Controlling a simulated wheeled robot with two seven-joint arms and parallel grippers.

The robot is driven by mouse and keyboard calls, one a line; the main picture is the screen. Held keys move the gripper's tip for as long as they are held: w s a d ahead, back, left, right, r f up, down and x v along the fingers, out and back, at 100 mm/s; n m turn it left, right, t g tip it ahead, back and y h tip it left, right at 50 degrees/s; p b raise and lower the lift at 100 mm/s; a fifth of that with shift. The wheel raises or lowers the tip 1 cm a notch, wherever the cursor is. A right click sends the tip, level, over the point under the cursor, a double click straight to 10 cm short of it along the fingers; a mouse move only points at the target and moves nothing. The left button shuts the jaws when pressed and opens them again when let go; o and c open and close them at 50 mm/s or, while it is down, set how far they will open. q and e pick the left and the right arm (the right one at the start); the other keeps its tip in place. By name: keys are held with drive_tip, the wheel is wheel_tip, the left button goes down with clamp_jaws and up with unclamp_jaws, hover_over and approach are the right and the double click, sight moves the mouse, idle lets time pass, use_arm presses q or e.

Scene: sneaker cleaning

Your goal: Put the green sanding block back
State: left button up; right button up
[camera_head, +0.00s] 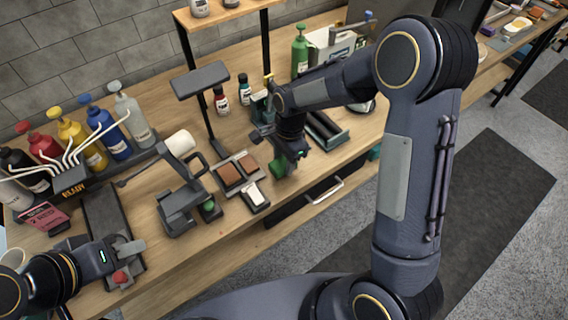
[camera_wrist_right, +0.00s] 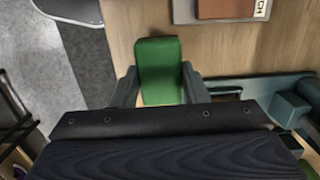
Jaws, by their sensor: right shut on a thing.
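The green sanding block (camera_wrist_right: 160,62) sits between the two fingers of my right gripper (camera_wrist_right: 160,88) in the right wrist view, with bare wood showing beyond it. In the head view the block (camera_head: 278,167) shows as a green patch under my right gripper (camera_head: 287,160), near the table's front edge. The right gripper is shut on it. Whether the block touches the table is unclear. A grey tray (camera_head: 222,163) with brown blocks lies just left of it. My left gripper (camera_head: 126,263) is at the lower left, by a dark stand and a small red thing; its jaw gap is unclear.
A dark slotted rack (camera_head: 325,130) stands right of the right gripper. A grey stand (camera_head: 182,200) and paint bottles (camera_head: 72,135) are to the left. Small bottles (camera_head: 221,100) and a green bottle (camera_head: 299,50) stand behind. The table's front edge is close.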

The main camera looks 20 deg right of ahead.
wheel_tip(320, 180, down, 2)
drive_tip(key=shift+f, duration=0.2)
drive_tip(key=shift+f, duration=0.2)
drive_tip(key=o, duration=0.9)
drive_tip(key=shift+r, duration=0.15)
